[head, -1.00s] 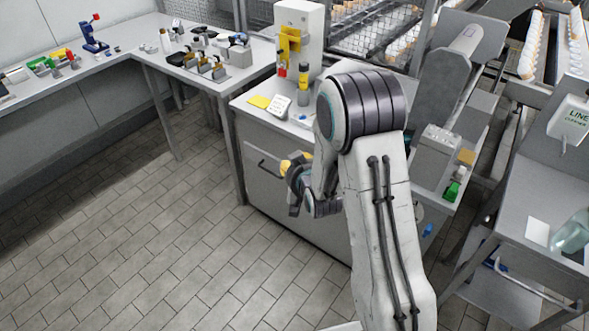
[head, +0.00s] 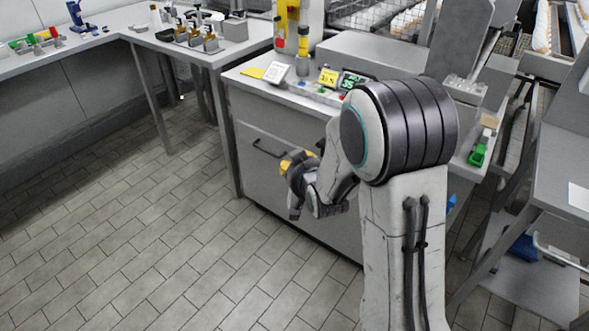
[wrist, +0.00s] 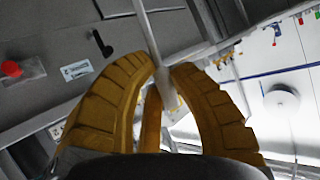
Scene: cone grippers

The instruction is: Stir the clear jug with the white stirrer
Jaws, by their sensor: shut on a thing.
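My gripper (wrist: 163,72) has yellow ribbed fingers, closed on a white stirrer (wrist: 147,28). In the wrist view its thin white shaft runs from between the fingers to the top edge, slightly tilted, with a wider pale end between the fingers. In the head view, my gripper (head: 298,165) is in front of the grey cabinet, beside its handle; the stirrer cannot be made out there. The clear jug does not show in either view now.
A side bench (head: 110,35) runs along the left. A metal table (head: 560,170) stands at the right. The tiled floor at front left is clear.

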